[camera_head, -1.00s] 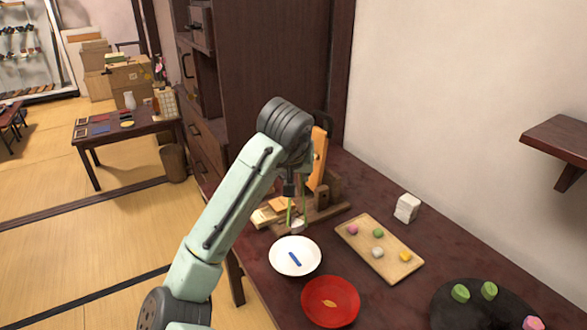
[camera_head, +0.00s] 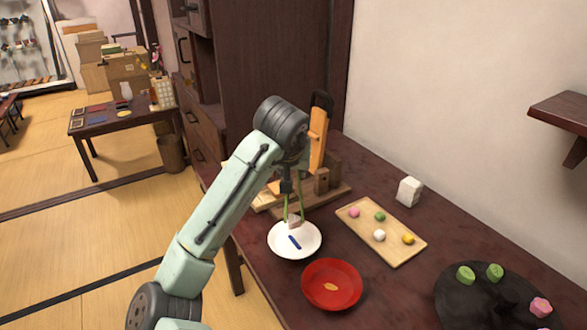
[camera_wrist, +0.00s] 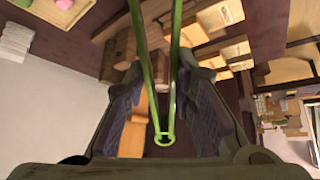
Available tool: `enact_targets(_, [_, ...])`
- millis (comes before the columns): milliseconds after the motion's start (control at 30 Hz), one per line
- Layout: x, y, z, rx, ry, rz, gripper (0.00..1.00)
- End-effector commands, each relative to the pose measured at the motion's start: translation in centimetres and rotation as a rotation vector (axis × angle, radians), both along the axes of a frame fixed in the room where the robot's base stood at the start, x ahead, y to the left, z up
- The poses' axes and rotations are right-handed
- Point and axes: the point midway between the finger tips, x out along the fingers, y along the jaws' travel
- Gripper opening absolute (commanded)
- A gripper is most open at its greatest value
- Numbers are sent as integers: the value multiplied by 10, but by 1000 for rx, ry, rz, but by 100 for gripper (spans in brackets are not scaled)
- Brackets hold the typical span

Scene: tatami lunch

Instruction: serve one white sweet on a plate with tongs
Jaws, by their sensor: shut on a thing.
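My gripper (camera_head: 287,188) is shut on green tongs (camera_head: 301,206), which hang down from it. In the wrist view the tongs (camera_wrist: 146,62) run between the dark finger pads. A small pale block, likely a white sweet (camera_head: 293,221), shows at the tong tips, over the far part of the white plate (camera_head: 275,246). I cannot tell whether it touches the plate. The plate has a blue mark in its middle. A wooden board (camera_head: 403,253) to the right holds a white sweet (camera_head: 379,235), a pink one (camera_head: 354,212), a green one (camera_head: 380,216) and a yellow one (camera_head: 408,239).
A red plate (camera_head: 345,302) stands in front of the white plate. A dark round tray (camera_head: 455,304) with green and pink sweets is at the right. A white block stack (camera_head: 409,191) stands behind the board. Wooden stands (camera_head: 328,196) are behind my gripper.

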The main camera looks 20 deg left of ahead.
Motion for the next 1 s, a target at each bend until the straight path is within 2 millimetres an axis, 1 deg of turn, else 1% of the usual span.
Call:
enact_targets(33, [0, 0, -11, 1, -1, 1, 0])
enact_targets(200, [0, 0, -29, 0, 0, 1, 0])
enact_targets(300, [0, 0, -35, 0, -1, 1, 0])
enact_targets(500, [0, 0, -41, 0, -1, 0, 0])
enact_targets(800, [0, 0, -41, 0, -1, 0, 0])
enact_targets(833, [0, 0, -41, 0, -1, 0, 25])
enact_targets(900, [0, 0, -42, 0, -1, 0, 28])
enact_targets(1000, [0, 0, -42, 0, -1, 0, 28])
